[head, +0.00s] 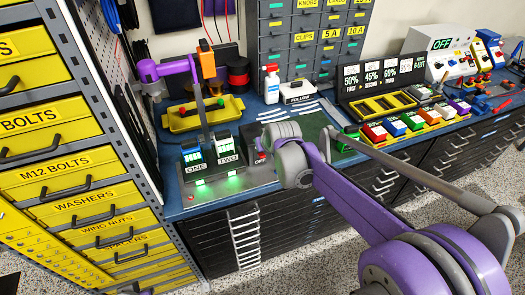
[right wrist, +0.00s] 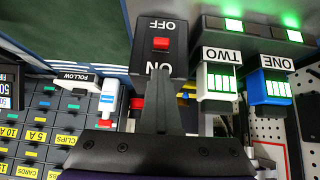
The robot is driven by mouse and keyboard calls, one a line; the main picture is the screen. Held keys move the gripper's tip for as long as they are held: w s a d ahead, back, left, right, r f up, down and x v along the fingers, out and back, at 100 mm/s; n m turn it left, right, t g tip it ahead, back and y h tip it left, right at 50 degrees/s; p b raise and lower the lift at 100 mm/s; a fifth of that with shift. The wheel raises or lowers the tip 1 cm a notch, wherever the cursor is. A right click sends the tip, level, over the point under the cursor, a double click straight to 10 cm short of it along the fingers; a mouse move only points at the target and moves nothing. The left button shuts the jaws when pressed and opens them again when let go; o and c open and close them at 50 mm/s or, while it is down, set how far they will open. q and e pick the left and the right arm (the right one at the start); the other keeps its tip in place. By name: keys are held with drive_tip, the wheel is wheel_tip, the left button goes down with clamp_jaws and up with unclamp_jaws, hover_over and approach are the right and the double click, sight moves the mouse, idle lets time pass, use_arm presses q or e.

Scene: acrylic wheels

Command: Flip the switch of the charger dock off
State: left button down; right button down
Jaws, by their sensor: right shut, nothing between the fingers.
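The charger dock (head: 203,190) stands on the blue bench left of centre in the head view, holding two battery packs marked ONE and TWO, with green lights glowing. Its black switch box (right wrist: 164,28) shows in the right wrist view, marked OFF at the top and ON nearer my gripper. The red switch (right wrist: 161,43) sits between the labels; its tilt is not clear. My right gripper (right wrist: 161,80) is shut and empty, its fingertips at the ON label just short of the red switch. Contact cannot be told. In the head view my right wrist hides its fingers. My left gripper is not in view.
A yellow tray (head: 180,124) with tools and a white-red bottle (head: 271,88) stand behind the dock. A FOLLOW box (head: 297,92) is near the bottle. Yellow drawers (head: 50,126) rise at left. Colored blocks and a display rack (head: 350,82) lie right.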

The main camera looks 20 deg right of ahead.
sight(264, 157)
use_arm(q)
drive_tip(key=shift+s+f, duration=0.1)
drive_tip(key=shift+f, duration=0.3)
use_arm(e)
drive_tip(key=s+f, duration=0.1)
drive_tip(key=s+f+g, duration=0.1)
drive_tip(key=f, duration=0.1)
drive_tip(key=shift+s+a, duration=0.1)
drive_tip(key=shift+s, duration=0.15)
drive_tip(key=shift+w+f, duration=0.15)
drive_tip(key=shift+f, duration=0.05)
drive_tip(key=shift+d+f+t+b, duration=0.15)
drive_tip(key=shift+d+t+b, duration=0.15)
drive_tip(key=shift+t+b, duration=0.25)
drive_tip(key=t, duration=0.1)
drive_tip(key=f+t+b, duration=0.1)
drive_tip(key=shift+s+a+t+b, duration=0.1)
drive_tip(key=shift+s+t+b, duration=0.15)
drive_tip(key=shift+t+b, duration=0.1)
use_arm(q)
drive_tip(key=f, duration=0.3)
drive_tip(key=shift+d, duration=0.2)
use_arm(e)
drive_tip(key=shift+w+r, duration=0.1)
drive_tip(key=shift+r, duration=0.05)
